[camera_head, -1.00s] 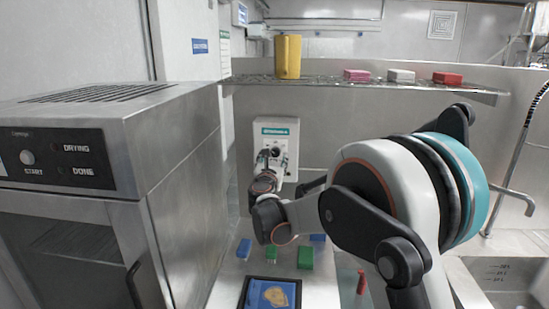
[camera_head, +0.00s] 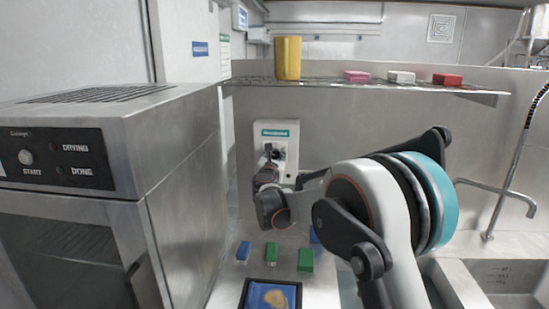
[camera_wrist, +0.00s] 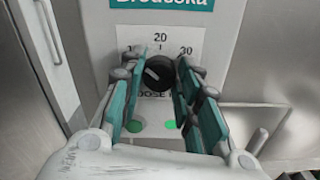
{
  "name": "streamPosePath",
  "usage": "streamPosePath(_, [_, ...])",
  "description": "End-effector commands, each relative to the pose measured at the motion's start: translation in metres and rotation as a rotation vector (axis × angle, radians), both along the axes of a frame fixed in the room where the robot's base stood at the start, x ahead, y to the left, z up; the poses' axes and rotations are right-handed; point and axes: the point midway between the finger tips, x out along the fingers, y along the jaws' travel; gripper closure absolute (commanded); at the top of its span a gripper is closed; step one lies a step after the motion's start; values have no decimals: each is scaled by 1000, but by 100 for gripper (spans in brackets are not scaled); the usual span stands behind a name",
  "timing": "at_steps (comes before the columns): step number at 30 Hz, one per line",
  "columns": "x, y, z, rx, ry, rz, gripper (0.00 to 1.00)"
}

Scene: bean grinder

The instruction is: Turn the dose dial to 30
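The black dose dial (camera_wrist: 157,73) sits on a white scale plate on the front of the white grinder (camera_head: 264,142) on the back wall. The scale shows 20 above the dial and 30 at upper right; the left number is partly hidden. A pale mark on the dial points to the upper left, away from 30. My gripper (camera_wrist: 158,72) is in front of the grinder, with a teal-padded finger on each side of the dial. The fingers look open, with small gaps, though contact is hard to judge. My gripper also shows in the head view (camera_head: 270,152), covering the dial.
Two green spots (camera_wrist: 134,126) show below the dial. Blue and green blocks (camera_head: 305,260) and a tablet (camera_head: 270,294) lie on the counter below. A steel drying machine (camera_head: 110,180) stands at left, a shelf (camera_head: 370,84) runs above, and a sink (camera_head: 500,280) is at right.

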Motion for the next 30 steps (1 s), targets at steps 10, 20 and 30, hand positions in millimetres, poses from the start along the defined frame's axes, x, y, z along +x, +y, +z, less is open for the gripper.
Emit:
streamPosePath(10, [0, 0, 0, 39, -1, 0, 93])
streamPosePath(20, [0, -1, 0, 252, -9, 0, 93])
streamPosePath(30, [0, -2, 0, 575, -20, 0, 93])
